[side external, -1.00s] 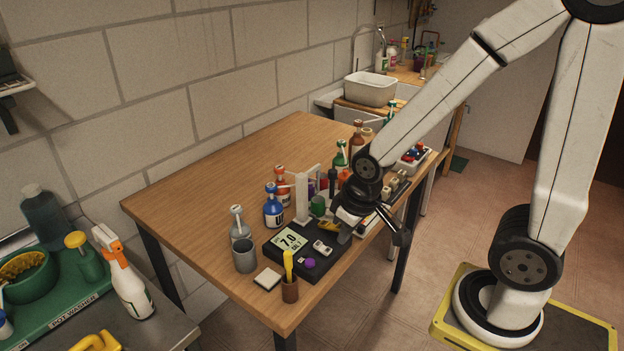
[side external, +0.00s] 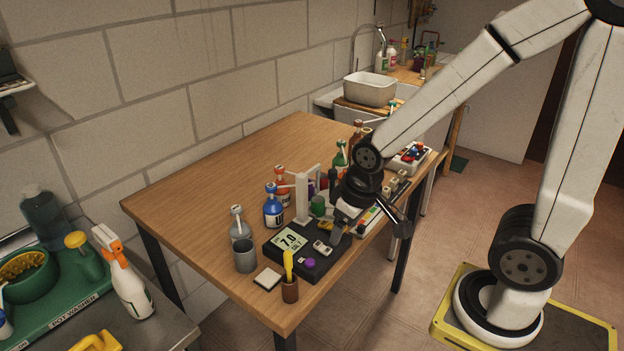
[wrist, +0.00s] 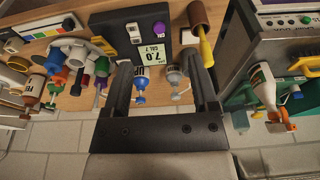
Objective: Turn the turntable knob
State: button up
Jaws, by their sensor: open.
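A black control box (side external: 279,255) sits near the table's front corner, with a lit display (side external: 290,241) reading 7.0, a white rocker switch (side external: 322,247) and a purple round knob (side external: 309,263). I cannot tell whether this purple knob is the turntable knob. In the wrist view the box (wrist: 109,21) and purple knob (wrist: 159,27) lie beyond my fingers. My gripper (side external: 337,233) is open and empty, just above the box's right end, apart from the purple knob. Its two fingers (wrist: 160,72) are spread wide in the wrist view.
A brown cup with a yellow-handled tool (side external: 290,291), a white square (side external: 267,278) and a grey cup (side external: 245,256) stand beside the box. Several spray bottles, including a blue one (side external: 273,211), and a white post (side external: 302,200) stand behind. The table's left half (side external: 200,190) is clear.

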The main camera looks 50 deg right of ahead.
jog(key=shift+w+v, duration=0.45)
jog(key=shift+v, duration=1.45)
jog(key=m+g, duration=0.3)
jog(key=m, duration=1.6)
send_over(333, 170)
jog(key=shift+a+f, duration=0.1)
jog(key=shift+f, duration=2.2)
jog(key=shift+f, duration=0.1)
jog(key=shift+f, duration=3.75)
grip_shut()
